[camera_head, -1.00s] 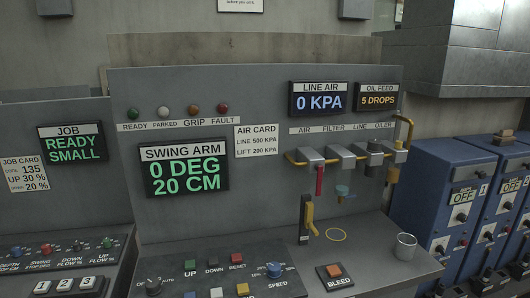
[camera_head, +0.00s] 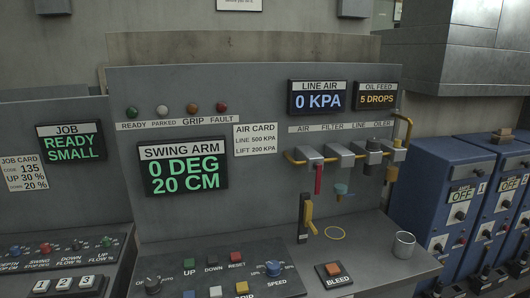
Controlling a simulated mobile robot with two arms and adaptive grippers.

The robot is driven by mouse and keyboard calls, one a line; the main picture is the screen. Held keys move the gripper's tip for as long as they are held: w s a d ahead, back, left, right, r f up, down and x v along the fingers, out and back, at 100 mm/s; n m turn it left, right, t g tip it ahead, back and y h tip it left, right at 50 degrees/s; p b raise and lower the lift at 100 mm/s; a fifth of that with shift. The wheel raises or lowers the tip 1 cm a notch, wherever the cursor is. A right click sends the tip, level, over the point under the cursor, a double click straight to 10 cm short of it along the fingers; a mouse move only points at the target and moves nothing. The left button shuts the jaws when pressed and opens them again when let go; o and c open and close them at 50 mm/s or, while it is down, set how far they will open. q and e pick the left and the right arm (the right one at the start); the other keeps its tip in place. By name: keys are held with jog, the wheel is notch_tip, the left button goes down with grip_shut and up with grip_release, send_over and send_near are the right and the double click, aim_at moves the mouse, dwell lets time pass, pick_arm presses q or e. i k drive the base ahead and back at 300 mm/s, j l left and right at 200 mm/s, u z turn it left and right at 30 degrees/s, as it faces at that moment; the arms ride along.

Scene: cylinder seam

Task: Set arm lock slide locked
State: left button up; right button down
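No part labelled arm lock slide can be read in this view. A dark upright plate with a yellow lever (camera_head: 308,215) stands at the back of the console shelf; I cannot tell whether it is the lock slide or how it is set. The SWING ARM display (camera_head: 183,167) reads 0 DEG, 20 CM. The LINE AIR display (camera_head: 318,97) reads 0 KPA. The OIL FEED display (camera_head: 377,95) reads 5 DROPS. The JOB display (camera_head: 71,142) reads READY SMALL. Neither of my grippers is in view.
A yellow air pipe (camera_head: 407,130) with filter and oiler units runs along the panel. Blue cabinets (camera_head: 440,200) marked OFF stand at the right.

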aim_at(307, 213)
jog(key=i+l+u, duration=0.1)
jog(key=l+u, duration=0.2)
jog(key=l, duration=0.65)
jog(key=l+u, duration=0.35)
jog(key=l, duration=0.55)
jog(key=k+l+u, duration=0.1)
jog(key=l+u, duration=0.2)
jog(key=l, duration=0.65)
